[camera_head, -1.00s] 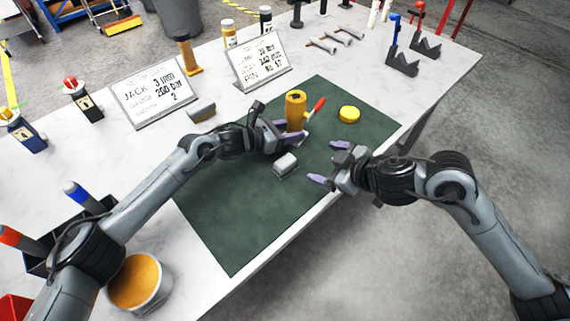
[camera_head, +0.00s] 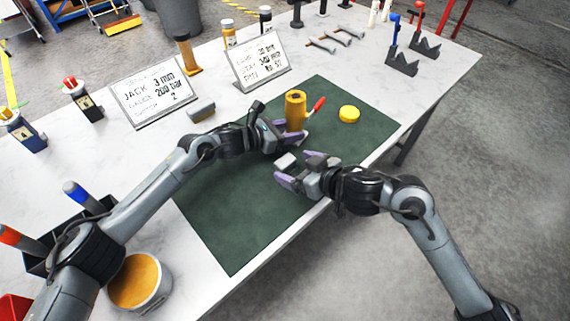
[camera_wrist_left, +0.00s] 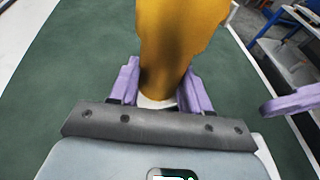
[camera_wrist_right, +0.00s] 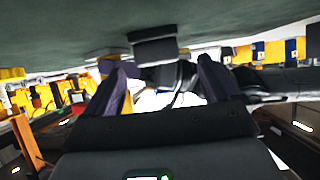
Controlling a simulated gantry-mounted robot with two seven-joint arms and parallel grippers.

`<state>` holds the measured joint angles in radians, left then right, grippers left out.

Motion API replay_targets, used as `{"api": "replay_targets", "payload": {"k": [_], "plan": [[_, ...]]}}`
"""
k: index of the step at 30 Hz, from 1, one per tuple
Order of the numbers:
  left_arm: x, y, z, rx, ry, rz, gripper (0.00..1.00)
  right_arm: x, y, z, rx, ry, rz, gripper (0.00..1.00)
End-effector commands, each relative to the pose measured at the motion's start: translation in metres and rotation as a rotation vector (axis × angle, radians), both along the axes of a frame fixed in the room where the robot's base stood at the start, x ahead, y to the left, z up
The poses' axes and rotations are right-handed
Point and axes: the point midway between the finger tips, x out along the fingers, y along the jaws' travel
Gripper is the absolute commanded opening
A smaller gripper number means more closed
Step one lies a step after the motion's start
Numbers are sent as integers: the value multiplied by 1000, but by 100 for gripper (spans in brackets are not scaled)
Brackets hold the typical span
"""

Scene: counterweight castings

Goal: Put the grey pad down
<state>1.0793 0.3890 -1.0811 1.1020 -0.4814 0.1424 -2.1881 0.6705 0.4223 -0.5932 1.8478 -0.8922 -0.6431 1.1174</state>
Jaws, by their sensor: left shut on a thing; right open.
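The grey pad (camera_head: 286,162) is a small light grey block on the green mat (camera_head: 230,215); it shows between the finger ends in the right wrist view (camera_wrist_right: 154,46). My left gripper (camera_head: 283,132) is shut on the yellow cylinder (camera_head: 295,108), which stands upright on the mat. The cylinder also fills the space between the left fingers in the left wrist view (camera_wrist_left: 172,45). A red handle (camera_head: 317,105) sticks out beside it.
A yellow disc (camera_head: 349,114) lies on the mat at the right. Two signs (camera_head: 153,95) (camera_head: 261,66) and a dark grey block (camera_head: 200,110) stand behind the mat. A pot of orange stuff (camera_head: 140,283) is at the front left. The mat's front part is clear.

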Motion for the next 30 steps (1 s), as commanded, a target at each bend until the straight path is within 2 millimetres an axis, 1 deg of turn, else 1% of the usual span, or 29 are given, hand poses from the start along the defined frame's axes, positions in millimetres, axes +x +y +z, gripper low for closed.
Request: {"api": "replay_targets", "payload": {"k": [5, 9, 15, 24, 25, 30], "plan": [[0, 0, 0, -1, -1, 0, 0, 7, 6, -4, 0, 1, 0, 89], [0, 0, 0, -1, -1, 0, 0, 20, 16, -11, 0, 1, 0, 89], [0, 0, 0, -1, -1, 0, 0, 33, 30, -21, 0, 0, 1, 89], [0, 0, 0, -1, -1, 0, 0, 36, 32, -24, -1, -1, 1, 89], [0, 0, 0, -1, -1, 0, 0, 36, 32, -24, -1, -1, 0, 88], [0, 0, 0, -1, -1, 0, 0, 36, 32, -24, -1, -1, 0, 62]]}}
